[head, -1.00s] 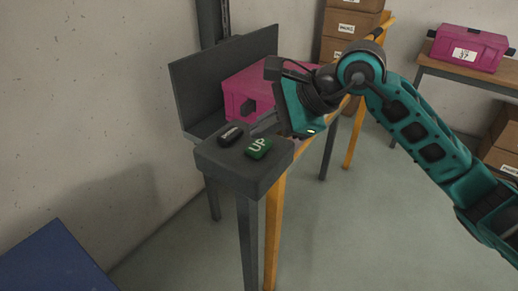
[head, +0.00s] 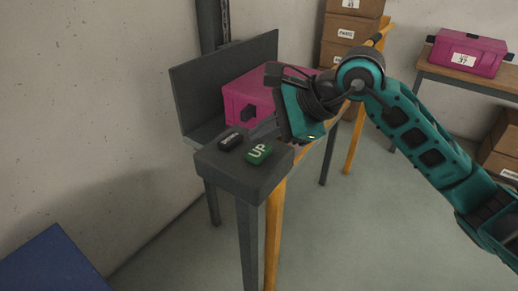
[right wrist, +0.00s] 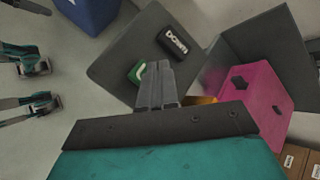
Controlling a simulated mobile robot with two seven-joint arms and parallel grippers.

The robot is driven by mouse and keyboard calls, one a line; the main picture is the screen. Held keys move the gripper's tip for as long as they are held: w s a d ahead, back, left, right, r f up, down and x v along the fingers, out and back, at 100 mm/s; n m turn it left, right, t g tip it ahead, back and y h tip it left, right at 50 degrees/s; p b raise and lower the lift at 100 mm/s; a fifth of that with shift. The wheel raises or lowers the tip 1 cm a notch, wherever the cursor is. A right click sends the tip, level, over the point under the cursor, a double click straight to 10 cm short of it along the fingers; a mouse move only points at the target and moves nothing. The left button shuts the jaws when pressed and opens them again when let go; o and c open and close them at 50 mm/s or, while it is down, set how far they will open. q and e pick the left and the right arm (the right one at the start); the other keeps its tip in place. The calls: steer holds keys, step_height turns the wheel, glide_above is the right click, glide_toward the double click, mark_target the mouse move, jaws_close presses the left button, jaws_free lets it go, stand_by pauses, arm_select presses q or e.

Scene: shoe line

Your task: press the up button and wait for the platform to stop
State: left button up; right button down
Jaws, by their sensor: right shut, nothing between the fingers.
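The green UP button (head: 259,152) sits on the dark grey control block (head: 237,180), beside the black DOWN button (head: 232,139). My right gripper (head: 262,130) is shut and empty, its tips just above and behind the UP button in the head view. In the right wrist view the closed fingertips (right wrist: 157,68) partly cover the green button (right wrist: 137,73); whether they touch it I cannot tell. The grey platform (head: 204,137) with its upright plate (head: 215,88) carries a pink case (head: 245,98). My left gripper is not in view.
A dark mast (head: 209,30) stands by the wall behind the platform. An orange-legged frame (head: 275,230) runs beside it. Cardboard boxes (head: 345,28) are stacked behind, and another pink case (head: 468,50) sits on a table at right. A blue surface (head: 50,265) is lower left.

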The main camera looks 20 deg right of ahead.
stand_by(0.8)
steer(key=shift+f+b, duration=0.45)
steer(key=shift+b, duration=0.1)
